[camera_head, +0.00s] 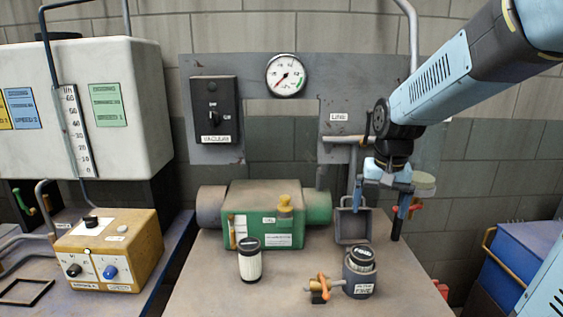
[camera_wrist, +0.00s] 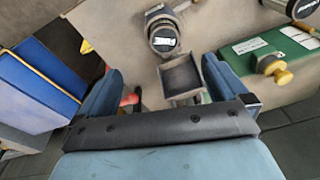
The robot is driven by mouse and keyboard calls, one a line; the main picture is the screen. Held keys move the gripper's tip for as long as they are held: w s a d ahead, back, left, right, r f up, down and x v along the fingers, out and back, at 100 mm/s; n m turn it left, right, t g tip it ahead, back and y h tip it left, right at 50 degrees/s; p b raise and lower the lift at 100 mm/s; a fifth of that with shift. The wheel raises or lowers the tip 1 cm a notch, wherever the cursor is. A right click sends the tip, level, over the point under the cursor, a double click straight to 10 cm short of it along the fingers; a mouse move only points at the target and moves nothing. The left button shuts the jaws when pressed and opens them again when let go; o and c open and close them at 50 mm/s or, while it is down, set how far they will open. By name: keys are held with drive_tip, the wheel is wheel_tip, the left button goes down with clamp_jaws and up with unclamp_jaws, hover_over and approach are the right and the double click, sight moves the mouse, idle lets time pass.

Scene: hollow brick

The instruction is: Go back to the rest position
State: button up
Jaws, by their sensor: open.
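My gripper (camera_head: 380,205) hangs at the right of the bench, in front of the grey panel, with its fingers pointing down. In the wrist view my gripper (camera_wrist: 160,88) has its two blue fingers spread apart with nothing held between them. A small grey square open tray (camera_head: 353,227) is behind and below the fingers in the head view; the tray also shows between the fingers in the wrist view (camera_wrist: 181,76). Whether a finger touches anything is hard to tell.
A dark-lidded jar in a holder (camera_head: 359,275), an orange-handled valve (camera_head: 320,288) and a white black-capped filter (camera_head: 249,262) stand on the bench. Behind is a green pump (camera_head: 290,235). A gauge (camera_head: 286,75) is on the panel. A blue box (camera_head: 525,265) stands right.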

drive_tip(key=s+r+n+t, duration=0.1)
drive_tip(key=s+r+t, duration=0.1)
drive_tip(key=s, duration=0.5)
drive_tip(key=s+r+n+t, duration=0.1)
drive_tip(key=s+r+t, duration=0.1)
drive_tip(key=s+r, duration=0.2)
drive_tip(key=s, duration=0.3)
drive_tip(key=shift+s+r+n, duration=0.25)
drive_tip(key=shift+s+n, duration=0.15)
drive_tip(key=shift+d, duration=0.1)
